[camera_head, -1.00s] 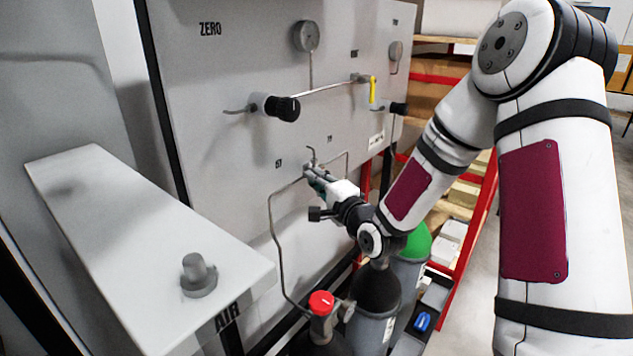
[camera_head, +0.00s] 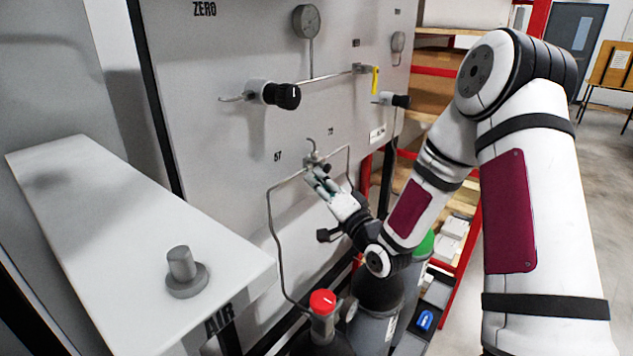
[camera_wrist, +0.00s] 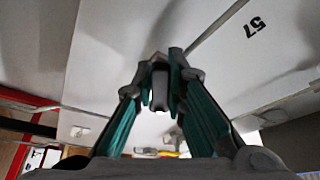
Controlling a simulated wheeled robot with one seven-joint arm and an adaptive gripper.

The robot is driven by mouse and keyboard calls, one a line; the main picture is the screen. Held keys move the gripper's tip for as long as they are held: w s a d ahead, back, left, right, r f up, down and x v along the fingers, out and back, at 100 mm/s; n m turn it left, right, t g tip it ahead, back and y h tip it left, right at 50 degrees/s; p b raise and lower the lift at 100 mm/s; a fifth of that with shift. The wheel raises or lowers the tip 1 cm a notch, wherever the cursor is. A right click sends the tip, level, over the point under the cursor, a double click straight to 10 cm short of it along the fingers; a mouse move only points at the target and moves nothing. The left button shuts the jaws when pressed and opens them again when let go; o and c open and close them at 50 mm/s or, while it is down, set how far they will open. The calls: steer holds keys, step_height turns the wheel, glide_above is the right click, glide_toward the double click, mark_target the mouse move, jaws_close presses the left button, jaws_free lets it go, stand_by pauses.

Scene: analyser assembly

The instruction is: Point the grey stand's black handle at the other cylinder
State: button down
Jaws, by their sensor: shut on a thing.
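The grey stand (camera_head: 312,156) is a small fitting on the upright panel, with thin tubes running off to the left and right. My gripper (camera_head: 314,170) reaches up to it from the lower right. In the wrist view, my gripper's green-sided fingers (camera_wrist: 162,72) close around the dark handle (camera_wrist: 160,92). In the head view the fingers mostly hide the handle, so its exact pointing is hard to tell. The left tube bends down towards the red-capped cylinder (camera_head: 323,303). Another cylinder (camera_head: 379,292) with a dark shoulder stands to its right, partly behind my arm.
A black knob (camera_head: 284,95), a yellow lever (camera_head: 375,79) and gauges (camera_head: 306,20) sit higher on the panel. A white shelf (camera_head: 120,235) with a grey knob juts out at left. A green-topped cylinder (camera_head: 425,243) and a red-framed rack (camera_head: 462,245) stand at right.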

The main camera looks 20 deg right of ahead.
mark_target(324, 161)
steer(key=shift+w+d+r+m+g+y+b, duration=0.35)
steer(key=shift+w+d+m+g+y+b, duration=0.85)
steer(key=shift+m, duration=4.5)
steer(key=shift+w+d+r+m+g+y+b, duration=0.35)
steer(key=shift+d+m+g+y+b, duration=0.95)
steer(key=shift+m, duration=4.4)
steer(key=shift+w+d+r+m+g+y+b, duration=0.5)
steer(key=shift+m+g+y+b, duration=1.45)
steer(key=shift+m, duration=3.75)
steer(key=shift+w+g+y+p, duration=0.1)
steer(key=shift+g+y+p, duration=0.15)
steer(key=shift+g+p, duration=0.4)
steer(key=c, duration=1.6)
jaws_free()
steer(key=shift+f, duration=0.1)
